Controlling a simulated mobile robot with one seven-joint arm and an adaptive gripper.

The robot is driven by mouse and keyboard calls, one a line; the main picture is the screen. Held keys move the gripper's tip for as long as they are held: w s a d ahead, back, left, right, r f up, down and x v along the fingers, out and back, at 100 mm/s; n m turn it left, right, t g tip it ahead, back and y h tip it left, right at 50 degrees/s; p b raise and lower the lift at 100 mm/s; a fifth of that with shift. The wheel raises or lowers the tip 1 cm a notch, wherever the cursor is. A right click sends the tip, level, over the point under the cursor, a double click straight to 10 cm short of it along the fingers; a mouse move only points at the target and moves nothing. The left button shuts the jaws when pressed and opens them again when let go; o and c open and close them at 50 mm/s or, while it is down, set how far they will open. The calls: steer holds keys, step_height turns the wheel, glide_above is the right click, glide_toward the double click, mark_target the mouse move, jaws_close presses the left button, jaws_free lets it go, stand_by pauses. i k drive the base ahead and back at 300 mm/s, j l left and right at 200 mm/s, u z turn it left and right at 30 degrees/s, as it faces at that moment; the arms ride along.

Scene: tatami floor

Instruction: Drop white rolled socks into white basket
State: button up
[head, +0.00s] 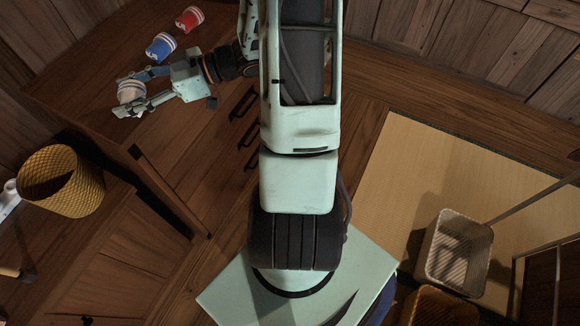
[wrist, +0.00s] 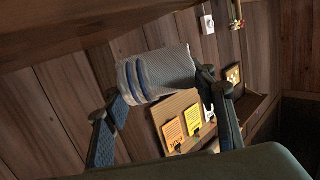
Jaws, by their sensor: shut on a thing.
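The white rolled socks (head: 131,91) are between the fingers of my gripper (head: 133,95), which is shut on them above the dresser at the left of the head view. In the wrist view the socks (wrist: 155,74) look whitish with blue stripes, with the fingers of my gripper (wrist: 160,105) on either side. The white basket (head: 459,246) stands on the floor at the lower right of the head view, far from my gripper. It looks empty.
Blue rolled socks (head: 160,47) and red rolled socks (head: 190,19) lie on the wooden dresser (head: 85,65) beyond my gripper. A yellow woven basket (head: 62,182) stands on a lower cabinet at the left. A brown basket (head: 440,308) is beside the white one.

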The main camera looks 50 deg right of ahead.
mark_target(448, 261)
steer(key=z, duration=4.15)
